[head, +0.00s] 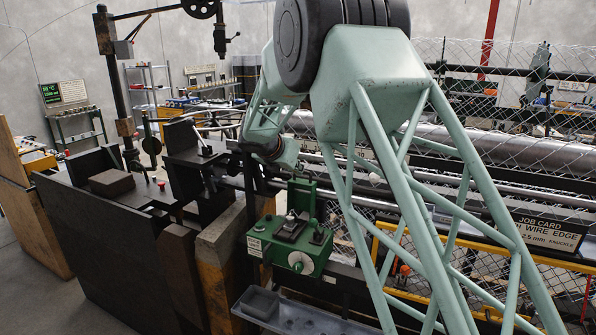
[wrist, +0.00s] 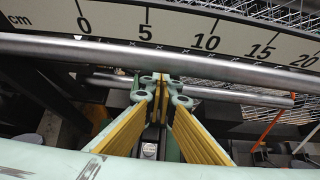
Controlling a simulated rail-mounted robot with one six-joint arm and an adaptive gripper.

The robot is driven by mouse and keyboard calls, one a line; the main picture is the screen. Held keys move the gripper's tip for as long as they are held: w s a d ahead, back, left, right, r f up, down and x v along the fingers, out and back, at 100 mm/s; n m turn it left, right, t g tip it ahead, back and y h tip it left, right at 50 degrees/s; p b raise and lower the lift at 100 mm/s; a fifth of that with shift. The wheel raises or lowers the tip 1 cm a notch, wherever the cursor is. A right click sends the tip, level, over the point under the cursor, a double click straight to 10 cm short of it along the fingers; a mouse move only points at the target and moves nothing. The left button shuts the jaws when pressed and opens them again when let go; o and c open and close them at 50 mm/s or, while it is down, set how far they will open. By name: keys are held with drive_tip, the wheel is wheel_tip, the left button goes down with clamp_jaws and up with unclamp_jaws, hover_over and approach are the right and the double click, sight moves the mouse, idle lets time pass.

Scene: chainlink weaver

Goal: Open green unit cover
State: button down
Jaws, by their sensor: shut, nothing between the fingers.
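The green unit (head: 309,262) sits low in the middle of the head view, with a pale round knob on its front and a dark block on its top. A green upright piece (head: 304,193) stands behind the dark block; I cannot tell whether it is the cover. My arm reaches in from the right, and its wrist is above and behind the unit. In the wrist view my gripper (wrist: 161,82) has its yellow-padded fingers converging to touching tips, shut and empty. The tips are close to a grey metal bar, apparently. I cannot make out the green unit there.
A long grey bar (wrist: 220,68) and a scale marked in cm (wrist: 180,28) cross the wrist view. Wire mesh (head: 530,110) fills the right of the head view. A dark machine bench (head: 100,240) stands left of the unit, and a grey tray (head: 290,315) lies below it.

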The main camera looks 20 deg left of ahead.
drive_tip(key=w+r+b+v, duration=0.1)
drive_tip(key=r+v, duration=0.1)
drive_tip(key=v, duration=1)
drive_tip(key=shift+w+r, duration=0.2)
drive_tip(key=shift+r, duration=0.1)
drive_tip(key=shift+d, duration=0.15)
